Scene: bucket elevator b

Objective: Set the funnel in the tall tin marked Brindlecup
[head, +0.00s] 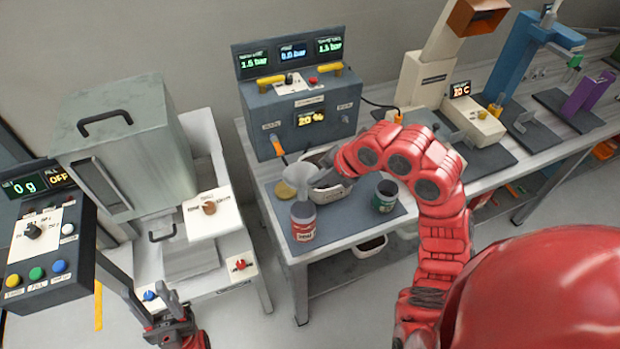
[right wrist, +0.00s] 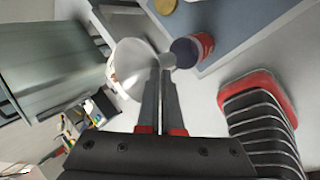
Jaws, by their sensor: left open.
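A pale grey funnel (head: 299,176) is held by my right gripper (head: 338,172) above the red tin. In the right wrist view the jaws (right wrist: 161,75) are shut on the funnel (right wrist: 132,66) near its neck, and its spout is close to the tin's open mouth. The red tin (head: 303,222) with a pale label stands upright on the dark mat; it also shows in the right wrist view (right wrist: 204,44). A dark green tin (head: 384,196) stands further right. I cannot read either label. My left gripper (head: 150,300) is open and empty at lower left.
A round gold disc (head: 285,190) lies on the mat (head: 345,222). A dark control box (head: 308,112) stands behind. A grey hopper machine (head: 130,135) is at left.

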